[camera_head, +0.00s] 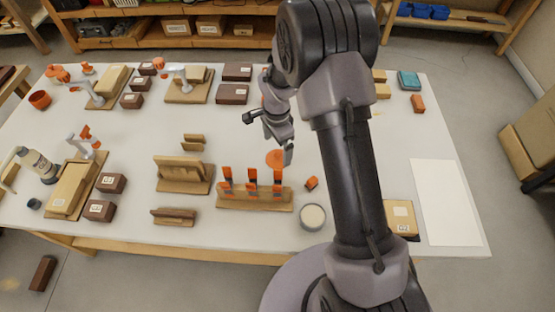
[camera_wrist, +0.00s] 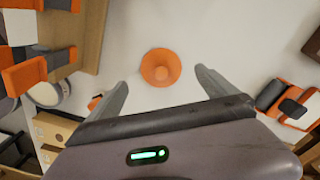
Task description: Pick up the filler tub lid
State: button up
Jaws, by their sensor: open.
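The orange round lid (camera_wrist: 161,67), with a raised middle knob, lies on the white tabletop in the wrist view. In the head view the orange disc (camera_head: 275,158) shows partly, beside my gripper (camera_head: 268,136). The open round tub (camera_head: 312,217) with pale contents stands nearer the front edge. My gripper (camera_wrist: 160,84) is open and empty. In the wrist view its fingers straddle the lid's line, with the lid centred beyond the fingertips and apart from them.
A wooden rack (camera_head: 254,199) with several upright orange-and-grey tools stands just in front of the lid. A small orange block (camera_head: 311,183) lies right of the rack. Wooden holders (camera_head: 184,173) stand to the left. Bare white tabletop surrounds the lid.

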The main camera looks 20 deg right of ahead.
aim_at(278, 154)
notch_tip(278, 154, down, 5)
jog(key=shift+w+d+b, duration=0.1)
jog(key=shift+b, duration=0.95)
jog(key=shift+r, duration=0.15)
jog(key=c, duration=1.4)
